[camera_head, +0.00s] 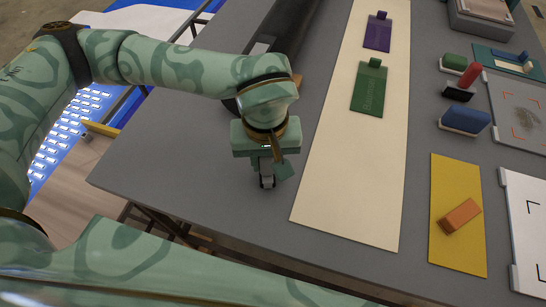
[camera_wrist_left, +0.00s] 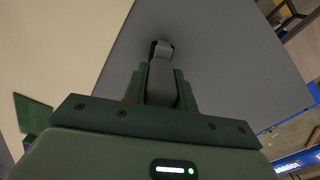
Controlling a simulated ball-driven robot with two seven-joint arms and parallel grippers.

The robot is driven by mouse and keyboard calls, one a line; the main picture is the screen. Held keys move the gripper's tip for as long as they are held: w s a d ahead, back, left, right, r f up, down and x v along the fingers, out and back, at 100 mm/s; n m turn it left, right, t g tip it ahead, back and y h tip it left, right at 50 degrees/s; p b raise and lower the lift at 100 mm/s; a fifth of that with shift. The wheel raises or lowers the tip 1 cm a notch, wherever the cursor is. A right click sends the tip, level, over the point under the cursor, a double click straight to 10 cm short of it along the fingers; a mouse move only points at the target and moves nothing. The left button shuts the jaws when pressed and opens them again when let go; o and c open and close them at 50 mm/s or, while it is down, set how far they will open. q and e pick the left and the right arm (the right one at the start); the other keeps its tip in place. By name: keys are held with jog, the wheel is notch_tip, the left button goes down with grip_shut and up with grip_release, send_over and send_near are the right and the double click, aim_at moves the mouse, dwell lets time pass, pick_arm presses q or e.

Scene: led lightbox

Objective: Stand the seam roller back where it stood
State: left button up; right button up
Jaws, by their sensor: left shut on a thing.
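My left gripper (camera_head: 268,168) points down over the near part of the grey table (camera_head: 225,205), left of the long cream strip (camera_head: 348,175). It is shut on the seam roller (camera_head: 266,183), a small piece with a dark lower end. In the left wrist view the seam roller (camera_wrist_left: 161,78) shows as a grey body with a black fork at its far end, between the two green fingers of the gripper (camera_wrist_left: 162,92). Its upper part is hidden by the gripper. I cannot tell whether its lower end touches the table. My right gripper is not in view.
A green squeegee (camera_head: 369,90) and a purple one (camera_head: 378,34) lie on the cream strip. An orange block (camera_head: 459,216) lies on a yellow mat (camera_head: 458,253). A blue block (camera_head: 464,121) and a red-handled tool (camera_head: 462,85) stand right of the strip. Grey table around the gripper is clear.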

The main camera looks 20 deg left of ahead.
pick_arm(q)
jog(key=shift+r, duration=0.15)
jog(key=shift+a, duration=0.2)
jog(key=o, duration=1)
jog(key=shift+f, duration=0.2)
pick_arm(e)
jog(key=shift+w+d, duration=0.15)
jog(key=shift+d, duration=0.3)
pick_arm(q)
jog(key=shift+r, duration=0.35)
notch_tip(320, 180, up, 12)
jog(key=shift+s+f+p, duration=0.1)
jog(key=shift+f+p, duration=0.05)
jog(key=shift+p, duration=0.8)
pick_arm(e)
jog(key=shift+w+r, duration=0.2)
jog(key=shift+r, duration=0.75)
